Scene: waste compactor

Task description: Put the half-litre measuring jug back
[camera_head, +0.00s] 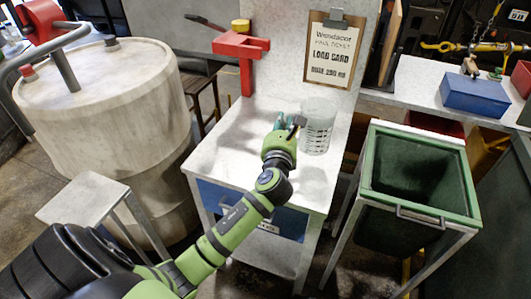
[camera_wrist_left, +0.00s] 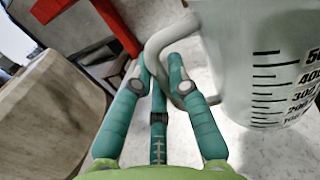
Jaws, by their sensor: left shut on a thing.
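The half-litre measuring jug (camera_head: 318,125) is clear with dark graduation marks. It is upright over the right part of the white worktop (camera_head: 230,150). In the left wrist view the jug (camera_wrist_left: 262,60) fills the right side, with its scale facing the camera. My left gripper (camera_head: 287,124) is at the jug's left side. In the left wrist view its teal fingers (camera_wrist_left: 165,80) are shut on the jug's pale handle (camera_wrist_left: 160,45). I cannot tell whether the jug's base touches the worktop. My right gripper is not in view.
A red stand (camera_head: 243,60) is at the worktop's back left, and a clipboard (camera_head: 331,52) hangs behind the jug. A green open bin (camera_head: 447,208) is to the right. A large pale drum (camera_head: 100,85) stands left. The worktop's left part is clear.

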